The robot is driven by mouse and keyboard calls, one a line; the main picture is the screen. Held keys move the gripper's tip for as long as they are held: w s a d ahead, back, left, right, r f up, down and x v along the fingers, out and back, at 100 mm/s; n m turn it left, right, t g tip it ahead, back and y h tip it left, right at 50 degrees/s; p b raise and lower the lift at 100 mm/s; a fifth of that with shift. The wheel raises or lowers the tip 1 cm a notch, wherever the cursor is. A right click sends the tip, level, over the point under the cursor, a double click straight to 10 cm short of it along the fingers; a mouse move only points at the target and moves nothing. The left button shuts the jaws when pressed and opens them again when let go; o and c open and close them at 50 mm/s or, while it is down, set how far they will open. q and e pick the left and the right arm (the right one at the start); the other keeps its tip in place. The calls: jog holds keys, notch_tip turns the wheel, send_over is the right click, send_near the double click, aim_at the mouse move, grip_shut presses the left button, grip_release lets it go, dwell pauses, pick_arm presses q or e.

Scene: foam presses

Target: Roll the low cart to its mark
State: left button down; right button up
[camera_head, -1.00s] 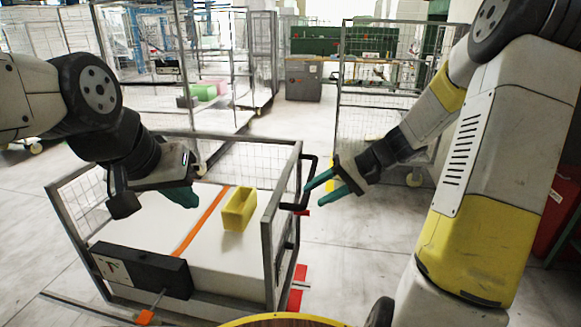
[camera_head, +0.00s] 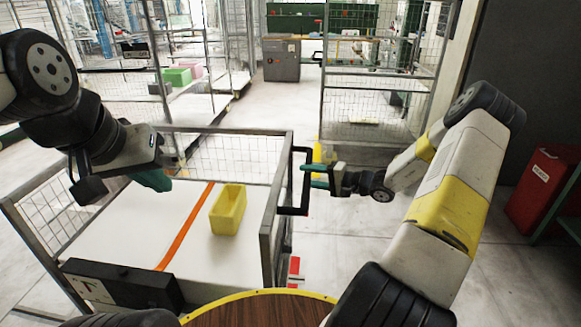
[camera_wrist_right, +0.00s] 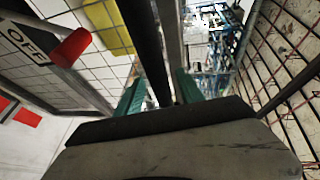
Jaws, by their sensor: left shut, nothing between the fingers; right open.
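The low cart (camera_head: 90,230) stands in front of me, with mesh sides, a white deck and an orange stripe. A yellow bin (camera_head: 228,210) sits on its deck. A black handle (camera_head: 293,207) sticks out from its right side. My right gripper (camera_head: 308,175) is open at this handle. In the right wrist view the dark handle bar (camera_wrist_right: 148,50) passes between the green fingers (camera_wrist_right: 158,92); I cannot tell whether they touch it. My left gripper (camera_head: 160,180) is shut and empty above the cart's left part.
A black box (camera_head: 120,284) is on the cart's near side. Tall mesh cages (camera_head: 375,100) stand behind. A grey cabinet (camera_head: 281,58) is at the back. A red bin (camera_head: 541,190) stands at the right. Floor right of the cart is clear.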

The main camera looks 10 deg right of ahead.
jog(key=x, duration=0.3)
jog(key=shift+w+a, duration=0.1)
jog(key=shift+a, duration=0.1)
jog(key=shift+c, duration=0.3)
grip_shut()
jog(key=shift+f, duration=0.1)
dwell(0.9)
